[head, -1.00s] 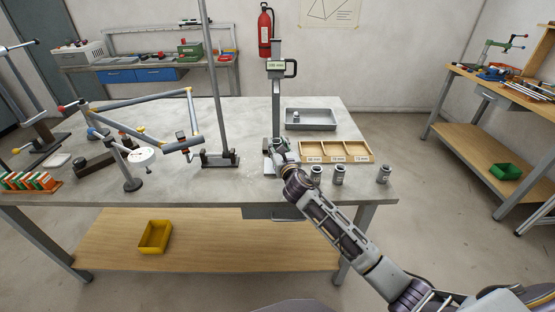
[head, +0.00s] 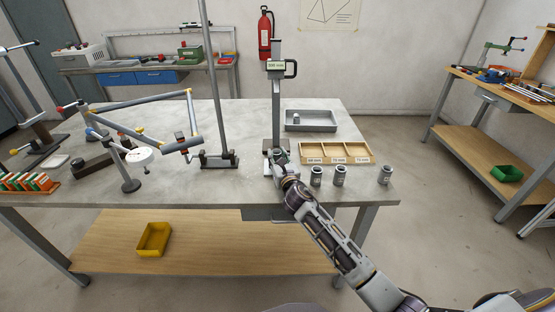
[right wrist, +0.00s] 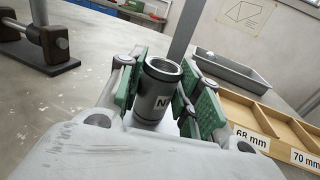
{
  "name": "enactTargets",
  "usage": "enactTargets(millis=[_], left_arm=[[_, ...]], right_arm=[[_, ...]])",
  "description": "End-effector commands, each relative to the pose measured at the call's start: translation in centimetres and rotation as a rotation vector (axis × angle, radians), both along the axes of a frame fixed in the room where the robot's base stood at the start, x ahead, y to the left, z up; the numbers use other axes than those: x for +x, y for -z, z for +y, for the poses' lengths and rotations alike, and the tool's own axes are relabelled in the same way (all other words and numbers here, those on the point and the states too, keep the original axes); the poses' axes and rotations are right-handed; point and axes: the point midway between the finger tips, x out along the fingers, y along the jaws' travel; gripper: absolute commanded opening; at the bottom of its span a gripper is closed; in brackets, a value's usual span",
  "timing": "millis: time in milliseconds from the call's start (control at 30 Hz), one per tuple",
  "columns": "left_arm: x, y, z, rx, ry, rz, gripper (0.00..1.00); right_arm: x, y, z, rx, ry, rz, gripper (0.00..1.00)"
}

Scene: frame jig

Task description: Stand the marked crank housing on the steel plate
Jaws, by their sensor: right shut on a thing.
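My right gripper (head: 280,157) is shut on a grey metal cylinder, the crank housing (right wrist: 158,92), which carries a white label with a letter like N. Green finger pads press on both sides of it in the right wrist view, and its open top faces up. The steel plate (head: 268,144) appears to be the base of the upright gauge stand, just behind the gripper. Whether the housing's bottom touches anything is hidden. Three similar housings (head: 340,176) stand to the right near the bench's front edge. My left gripper is not in view.
The gauge column (head: 276,105) rises close behind the gripper. A wooden tray with labelled compartments (head: 336,161) and a grey tray (head: 311,129) lie to the right.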

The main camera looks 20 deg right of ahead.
Motion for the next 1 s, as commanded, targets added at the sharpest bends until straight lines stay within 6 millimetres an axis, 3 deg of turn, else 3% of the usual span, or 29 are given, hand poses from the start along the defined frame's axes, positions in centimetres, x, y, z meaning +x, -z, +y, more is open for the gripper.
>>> enactTargets(millis=[167, 433, 467, 600, 1000], left_arm=[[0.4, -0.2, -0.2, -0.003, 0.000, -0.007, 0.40], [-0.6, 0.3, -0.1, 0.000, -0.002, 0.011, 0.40], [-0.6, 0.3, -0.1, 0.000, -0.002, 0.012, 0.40], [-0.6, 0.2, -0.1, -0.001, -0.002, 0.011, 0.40], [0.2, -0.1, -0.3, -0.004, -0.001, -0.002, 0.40]], right_arm=[[0.0, -0.1, 0.0, 0.000, 0.000, -0.001, 0.08], [0.0, 0.2, 0.0, 0.000, 0.000, -0.001, 0.08], [0.0, 0.2, 0.0, 0.001, 0.000, 0.000, 0.37], [0.0, 0.2, 0.0, 0.000, 0.000, 0.000, 0.55], [0.0, 0.1, 0.0, 0.000, 0.000, 0.000, 0.56]])
